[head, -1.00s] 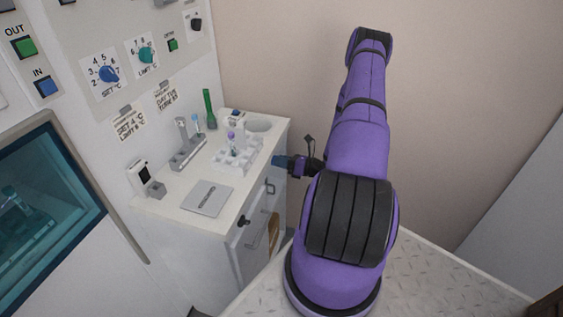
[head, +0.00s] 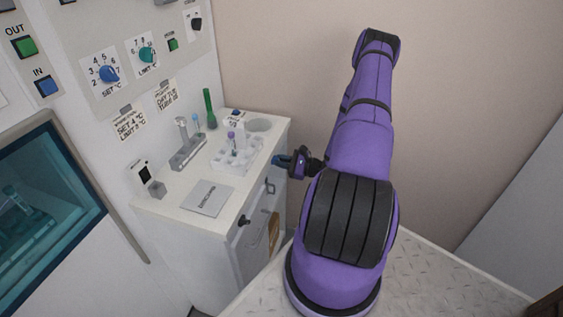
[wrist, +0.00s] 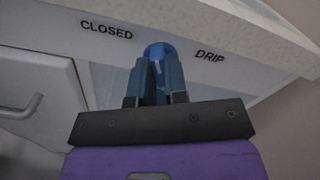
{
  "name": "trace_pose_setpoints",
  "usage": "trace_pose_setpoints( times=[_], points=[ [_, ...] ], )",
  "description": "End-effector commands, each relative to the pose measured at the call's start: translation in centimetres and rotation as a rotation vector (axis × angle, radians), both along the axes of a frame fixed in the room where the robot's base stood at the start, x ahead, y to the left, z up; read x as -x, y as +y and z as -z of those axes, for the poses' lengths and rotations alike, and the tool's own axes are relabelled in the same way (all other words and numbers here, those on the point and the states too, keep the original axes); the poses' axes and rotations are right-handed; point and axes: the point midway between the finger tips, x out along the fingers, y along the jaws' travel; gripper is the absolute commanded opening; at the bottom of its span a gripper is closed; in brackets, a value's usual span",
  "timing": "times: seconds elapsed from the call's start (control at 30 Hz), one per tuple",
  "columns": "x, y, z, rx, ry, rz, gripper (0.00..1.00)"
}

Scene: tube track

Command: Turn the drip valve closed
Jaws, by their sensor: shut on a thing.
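The drip valve shows in the wrist view as a blue knob (wrist: 158,52) on the cabinet front, just under the countertop edge. The word CLOSED (wrist: 106,30) is to its left and DRIP (wrist: 209,55) to its right. My gripper (wrist: 156,68) is shut on the blue knob, one finger on each side. The fingers hide much of the knob, so its exact angle is hard to read. In the head view my gripper (head: 279,160) is at the right side of the cabinet, below the countertop edge, and the knob cannot be made out there.
The white countertop (head: 165,206) bears a tube rack (head: 238,153), a grey holder (head: 188,153), a green tube (head: 210,110) and a flat grey plate (head: 207,198). A bare wall stands behind.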

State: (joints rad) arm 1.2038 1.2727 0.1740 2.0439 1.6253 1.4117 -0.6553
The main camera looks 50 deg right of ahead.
Motion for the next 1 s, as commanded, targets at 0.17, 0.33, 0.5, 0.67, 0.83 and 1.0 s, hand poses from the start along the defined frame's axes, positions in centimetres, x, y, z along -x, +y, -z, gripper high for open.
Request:
trace_pose_setpoints(
  times=[0.17,0.33,0.5,0.67,0.83,1.0],
  points=[
    [0.04,-0.01,0.05,0.103,-0.041,0.001,0.00],
    [0.05,0.00,0.07,0.169,-0.069,0.000,0.00],
    [0.05,0.02,0.08,0.205,-0.084,0.000,0.00],
    [0.05,0.02,0.08,0.218,-0.089,0.000,0.00],
    [0.06,0.03,0.08,0.218,-0.089,0.000,0.00],
    [0.06,0.02,0.09,0.219,-0.089,0.001,0.16]
  ],
)
